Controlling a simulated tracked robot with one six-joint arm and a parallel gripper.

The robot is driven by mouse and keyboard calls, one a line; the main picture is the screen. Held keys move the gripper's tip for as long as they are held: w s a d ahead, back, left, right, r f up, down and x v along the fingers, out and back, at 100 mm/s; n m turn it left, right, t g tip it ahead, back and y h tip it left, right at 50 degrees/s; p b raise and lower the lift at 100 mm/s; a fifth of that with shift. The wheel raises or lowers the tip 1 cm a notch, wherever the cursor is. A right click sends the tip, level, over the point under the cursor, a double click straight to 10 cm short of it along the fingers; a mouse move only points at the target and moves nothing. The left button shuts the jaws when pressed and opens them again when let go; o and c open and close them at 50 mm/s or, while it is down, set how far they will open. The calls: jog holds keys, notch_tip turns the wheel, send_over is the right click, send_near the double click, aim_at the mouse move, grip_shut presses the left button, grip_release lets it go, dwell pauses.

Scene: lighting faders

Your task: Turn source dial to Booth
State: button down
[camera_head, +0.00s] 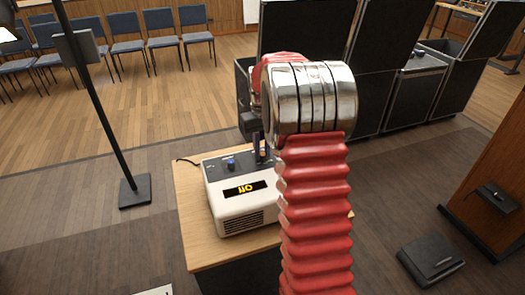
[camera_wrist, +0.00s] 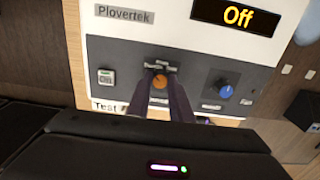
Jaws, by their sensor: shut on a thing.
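The white Plovertek unit (camera_head: 240,214) sits on a small wooden table. In the wrist view its dark control panel (camera_wrist: 120,60) carries an orange dial (camera_wrist: 160,82) and a blue dial (camera_wrist: 226,91). My gripper (camera_wrist: 160,95) is shut on the orange dial, with one dark finger on each side. The labels around both dials are too small to read, so I cannot tell which is the source dial by its label. The display (camera_wrist: 237,15) reads "Off". In the head view my arm hides the unit's right side and the orange dial; the blue dial (camera_head: 231,164) shows.
A small light button (camera_wrist: 105,77) is left of the orange dial, near a "Test" label. The wooden table (camera_head: 190,225) has bare top left of the unit. A black stand (camera_head: 135,190) is on the floor at left; black cases (camera_head: 415,90) stand behind at right.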

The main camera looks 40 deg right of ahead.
aim_at(263, 154)
jog(key=c, duration=1.6)
grip_release()
jog(key=shift+r, duration=0.15)
notch_tip(263, 154, up, 14)
jog(key=shift+f, duration=0.25)
jog(key=shift+s, duration=0.1)
